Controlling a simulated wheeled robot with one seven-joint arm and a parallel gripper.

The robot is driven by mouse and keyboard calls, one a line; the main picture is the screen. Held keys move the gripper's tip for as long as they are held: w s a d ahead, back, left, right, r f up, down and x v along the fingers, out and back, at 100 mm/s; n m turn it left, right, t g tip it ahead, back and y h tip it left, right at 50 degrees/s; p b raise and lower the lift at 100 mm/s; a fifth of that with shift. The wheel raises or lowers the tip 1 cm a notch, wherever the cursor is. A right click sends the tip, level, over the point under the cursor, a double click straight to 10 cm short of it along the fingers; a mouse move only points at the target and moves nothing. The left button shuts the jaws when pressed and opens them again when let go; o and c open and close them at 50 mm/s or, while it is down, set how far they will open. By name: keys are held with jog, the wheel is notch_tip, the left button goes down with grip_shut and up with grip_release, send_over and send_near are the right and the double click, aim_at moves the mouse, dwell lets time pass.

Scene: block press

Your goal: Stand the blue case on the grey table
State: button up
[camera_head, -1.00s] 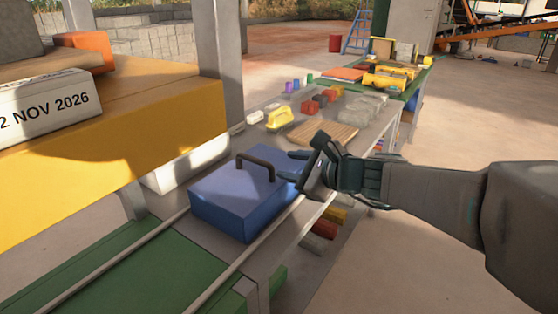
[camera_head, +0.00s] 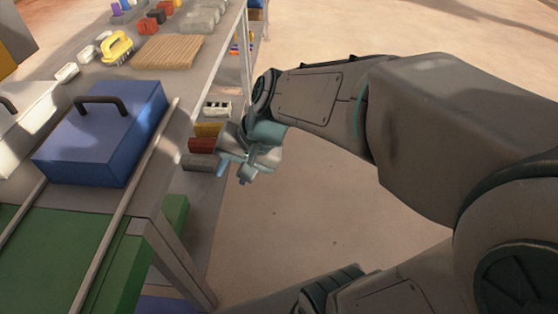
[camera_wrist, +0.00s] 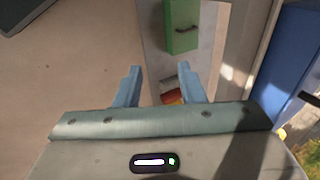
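The blue case (camera_head: 98,138) sits at the left in the head view, its dark handle (camera_head: 101,104) on top. It rests on the grey table (camera_head: 150,200), between pale rails beside a green surface. My gripper (camera_head: 232,174) is apart from the case, to its right and lower, beyond the table's edge. In the wrist view my gripper (camera_wrist: 158,88) has two blue fingers spread with nothing held between them.
A yellow-handled brush (camera_head: 117,47) and a wooden board (camera_head: 168,51) lie behind the case. A white case (camera_head: 28,112) stands left of it. Coloured blocks (camera_head: 207,130) sit on a lower shelf near my gripper. Open floor lies right.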

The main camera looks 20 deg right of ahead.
jog(key=s+d+f+n+h, duration=0.1)
jog(key=s+d+n+h, duration=0.1)
jog(key=d, duration=0.3)
jog(key=s+d+f+n+g+h, duration=0.1)
jog(key=s+d+f+n+h, duration=0.1)
jog(key=s+d+n, duration=0.1)
jog(key=shift+s+d+f+h, duration=0.15)
jog(key=shift+s+d+h, duration=0.15)
jog(key=shift+d, duration=0.6)
jog(key=shift+a, duration=0.1)
